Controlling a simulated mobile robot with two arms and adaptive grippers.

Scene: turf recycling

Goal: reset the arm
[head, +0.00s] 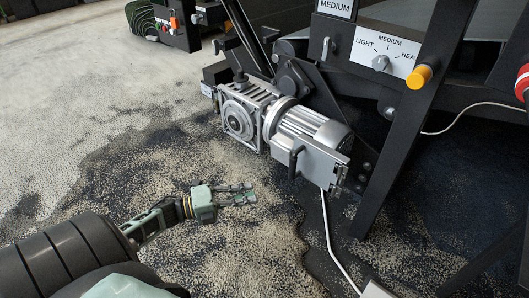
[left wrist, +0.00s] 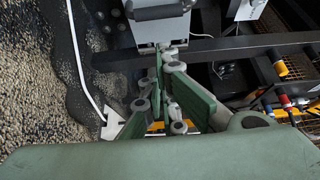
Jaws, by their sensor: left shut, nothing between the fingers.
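My left gripper (head: 237,194) reaches in from the lower left of the head view, over the granule-strewn floor. Its fingers are together with nothing between them. In the left wrist view its green fingers (left wrist: 168,98) also show closed, pointing toward the machine. The gripper is apart from the grey motor and gearbox (head: 310,127), which sits above and to the right of it. My right gripper does not show in either view.
A dark machine frame (head: 395,150) stands at the right, with a LIGHT-MEDIUM-HEAVY dial (head: 380,62) and an orange button (head: 419,77). A white cable (head: 328,235) runs down to the floor. Another control box (head: 178,25) is at the back. Open floor (head: 60,120) lies to the left.

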